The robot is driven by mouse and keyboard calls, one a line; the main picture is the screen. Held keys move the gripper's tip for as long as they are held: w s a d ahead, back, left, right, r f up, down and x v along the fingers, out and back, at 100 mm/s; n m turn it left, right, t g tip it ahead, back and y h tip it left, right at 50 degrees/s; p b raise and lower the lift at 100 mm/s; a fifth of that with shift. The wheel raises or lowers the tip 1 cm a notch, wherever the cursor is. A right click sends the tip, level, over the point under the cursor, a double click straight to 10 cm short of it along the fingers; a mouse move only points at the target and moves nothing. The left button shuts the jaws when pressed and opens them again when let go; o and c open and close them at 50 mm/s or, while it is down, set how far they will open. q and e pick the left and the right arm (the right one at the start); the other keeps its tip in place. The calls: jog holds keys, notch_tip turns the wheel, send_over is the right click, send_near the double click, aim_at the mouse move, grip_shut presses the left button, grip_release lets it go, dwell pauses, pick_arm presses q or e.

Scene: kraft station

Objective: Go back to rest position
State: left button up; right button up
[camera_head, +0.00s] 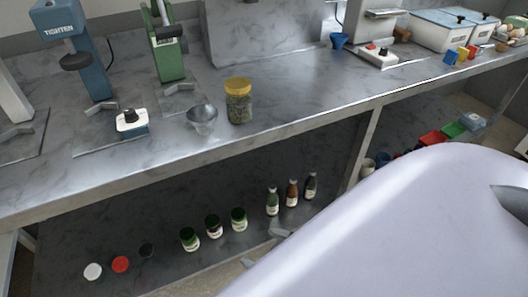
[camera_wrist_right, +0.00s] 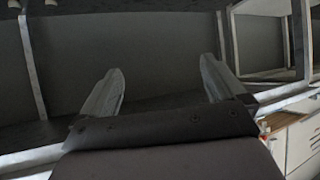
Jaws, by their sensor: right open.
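My right gripper (camera_head: 264,248) shows past the edge of my large pale right arm, in front of the lower shelf in the head view. Most of it is hidden behind the arm. In the right wrist view its two fingers (camera_wrist_right: 160,80) stand wide apart with nothing between them, so it is open and empty. Dark space under the counter lies beyond the fingers. My left gripper is in neither view.
The marbled counter (camera_head: 300,100) holds a yellow-lidded jar (camera_head: 239,101), a metal funnel (camera_head: 202,120), a blue press (camera_head: 80,50) and a green press (camera_head: 168,45). Green jars (camera_head: 213,227) and bottles (camera_head: 292,193) stand on the lower shelf (camera_head: 150,205). A shelf post (camera_head: 366,140) rises nearby.

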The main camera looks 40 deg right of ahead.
jog(key=shift+g, duration=0.5)
jog(key=s+a+f, duration=0.2)
jog(key=shift+s+a+f, duration=0.3)
jog(key=shift+s, duration=0.1)
notch_tip(320, 180, up, 3)
jog(key=p, duration=0.3)
